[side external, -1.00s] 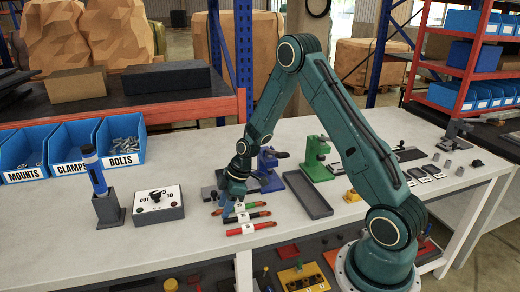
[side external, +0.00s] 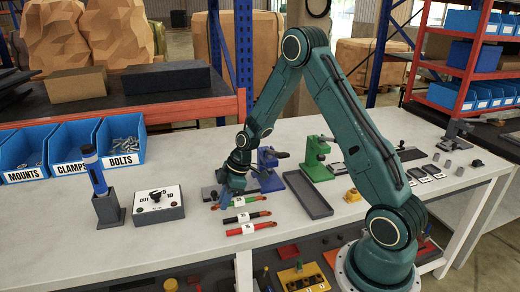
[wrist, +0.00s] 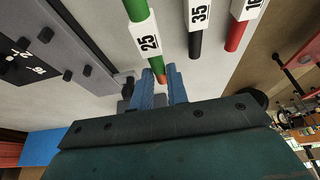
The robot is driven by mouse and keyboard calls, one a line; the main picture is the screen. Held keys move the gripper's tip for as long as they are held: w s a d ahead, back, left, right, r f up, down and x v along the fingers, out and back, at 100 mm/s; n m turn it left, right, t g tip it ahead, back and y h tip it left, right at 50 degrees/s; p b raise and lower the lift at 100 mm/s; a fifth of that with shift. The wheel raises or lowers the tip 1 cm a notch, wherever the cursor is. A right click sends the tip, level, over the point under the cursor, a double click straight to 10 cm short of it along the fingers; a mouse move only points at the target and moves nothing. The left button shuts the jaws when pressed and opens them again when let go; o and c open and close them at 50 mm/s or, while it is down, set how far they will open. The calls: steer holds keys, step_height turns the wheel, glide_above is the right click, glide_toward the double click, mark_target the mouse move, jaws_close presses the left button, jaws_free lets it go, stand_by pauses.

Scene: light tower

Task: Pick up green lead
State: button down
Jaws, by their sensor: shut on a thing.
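The green lead (wrist: 138,9) carries a white label marked 25 and has a copper-coloured end. In the wrist view, that end lies between the two blue fingers of my gripper (wrist: 158,75), which are shut on it. In the side view, the green lead (side external: 254,199) lies behind the other two leads, with my gripper (side external: 221,203) at its left end. I cannot tell how far the lead is off the bench. The black lead (wrist: 195,43), labelled 35, and the red lead (wrist: 235,35) lie beside it, apart from my gripper.
A grey switch box (side external: 158,204) and a blue torch-like tool (side external: 95,170) in a stand are left of my gripper. An empty grey tray (side external: 309,196), a blue clamp (side external: 268,160) and a green clamp (side external: 316,158) stand to the right. The bench front edge is close to the leads.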

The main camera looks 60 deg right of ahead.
step_height(320, 180, up, 18)
stand_by(0.5)
